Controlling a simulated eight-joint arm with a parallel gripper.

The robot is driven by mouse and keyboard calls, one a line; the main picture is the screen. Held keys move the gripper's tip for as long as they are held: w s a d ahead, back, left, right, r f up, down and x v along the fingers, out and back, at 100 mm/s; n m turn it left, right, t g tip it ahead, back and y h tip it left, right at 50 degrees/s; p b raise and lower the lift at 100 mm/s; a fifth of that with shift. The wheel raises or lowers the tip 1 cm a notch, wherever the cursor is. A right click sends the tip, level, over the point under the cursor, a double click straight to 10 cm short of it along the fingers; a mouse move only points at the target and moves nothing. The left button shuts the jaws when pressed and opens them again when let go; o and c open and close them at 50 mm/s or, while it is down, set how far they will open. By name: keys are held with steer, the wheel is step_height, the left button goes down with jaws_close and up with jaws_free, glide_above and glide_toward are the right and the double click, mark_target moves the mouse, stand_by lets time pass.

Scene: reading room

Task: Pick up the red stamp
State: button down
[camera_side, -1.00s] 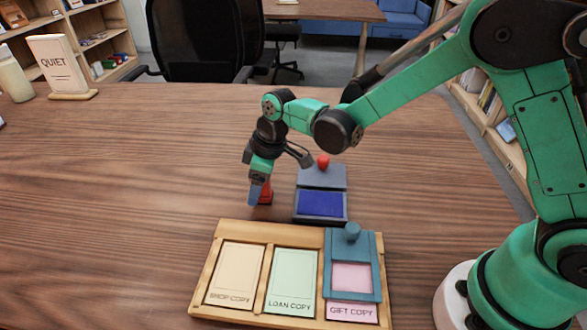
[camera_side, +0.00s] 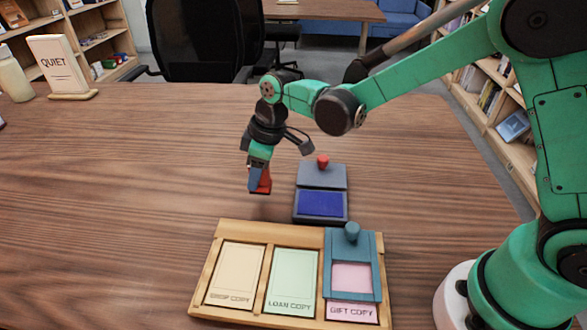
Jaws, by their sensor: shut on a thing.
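My gripper (camera_side: 257,184) is shut on the red stamp (camera_side: 265,182). It holds the stamp a little above the wooden table, left of the ink pad. The jaw covers the left part of the stamp, so only its red right side shows.
A grey ink pad box (camera_side: 322,204) with a blue pad and a red knob stands just right of the stamp. In front lies a wooden tray (camera_side: 233,228) with three cards, and a blue frame (camera_side: 353,238) sits over the GIFT COPY card. A QUIET sign (camera_side: 58,64) and a bottle (camera_side: 13,78) stand back left.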

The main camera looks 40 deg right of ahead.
step_height(320, 180, up, 17)
steer(key=shift+r, duration=0.2)
steer(key=c, duration=1)
jaws_free()
steer(key=c, duration=0.5)
steer(key=shift+s+d+f, duration=1.1)
steer(key=shift+s+f, duration=0.45)
steer(key=shift+f, duration=1.3)
steer(key=shift+s+d+f, duration=1.05)
steer(key=shift+s+f, duration=0.45)
steer(key=shift+f, duration=1.4)
steer(key=shift+s+d+f, duration=1.1)
steer(key=shift+s+f, duration=0.45)
steer(key=shift+f, duration=1.3)
